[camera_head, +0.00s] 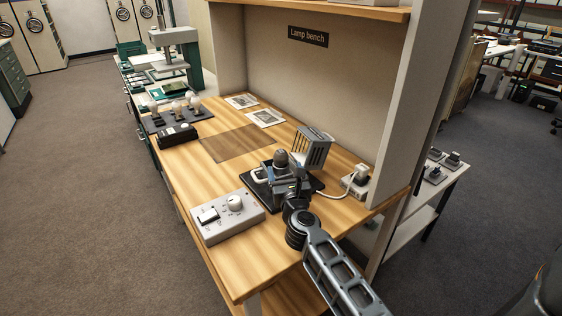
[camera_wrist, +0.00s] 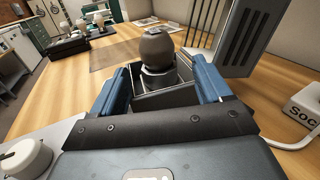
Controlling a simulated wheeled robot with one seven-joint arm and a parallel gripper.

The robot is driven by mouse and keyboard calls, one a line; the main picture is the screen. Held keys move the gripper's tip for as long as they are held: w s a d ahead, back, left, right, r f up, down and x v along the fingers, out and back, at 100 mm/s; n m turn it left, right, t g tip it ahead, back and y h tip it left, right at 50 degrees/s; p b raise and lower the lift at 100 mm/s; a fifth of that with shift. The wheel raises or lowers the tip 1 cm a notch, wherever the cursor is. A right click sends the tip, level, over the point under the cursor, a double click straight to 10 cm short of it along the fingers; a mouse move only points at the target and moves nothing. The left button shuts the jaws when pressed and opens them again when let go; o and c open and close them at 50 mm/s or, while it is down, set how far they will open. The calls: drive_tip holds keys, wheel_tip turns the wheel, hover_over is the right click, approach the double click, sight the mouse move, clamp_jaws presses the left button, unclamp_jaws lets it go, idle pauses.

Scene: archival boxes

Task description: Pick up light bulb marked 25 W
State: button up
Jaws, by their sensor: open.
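A dark, smoky bulb (camera_head: 281,158) stands upright in a holder on a black base (camera_head: 257,186) on the lamp bench. In the wrist view this bulb (camera_wrist: 157,47) is just beyond my gripper (camera_wrist: 160,82), between the lines of its two blue fingers. The fingers are open and apart from the bulb. In the head view my gripper (camera_head: 287,183) is at the front of the holder. Several paler bulbs (camera_head: 177,108) stand in a dark tray (camera_head: 151,125) at the bench's far left. No wattage marking is readable on any bulb.
A grey slotted housing (camera_head: 313,148) stands close behind the holder, right of the bulb. A grey control box (camera_head: 228,217) with a knob is front left. A corded socket block (camera_head: 355,181) is right. A brown mat (camera_head: 237,144) lies bare; a black case (camera_head: 177,135) sits by the tray.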

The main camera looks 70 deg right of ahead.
sight(282, 162)
drive_tip(key=x, duration=0.5)
drive_tip(key=shift+w+d+r+p, duration=0.2)
drive_tip(key=shift+w+r+p, duration=0.15)
drive_tip(key=shift+r+p, duration=0.05)
drive_tip(key=c, duration=1.1)
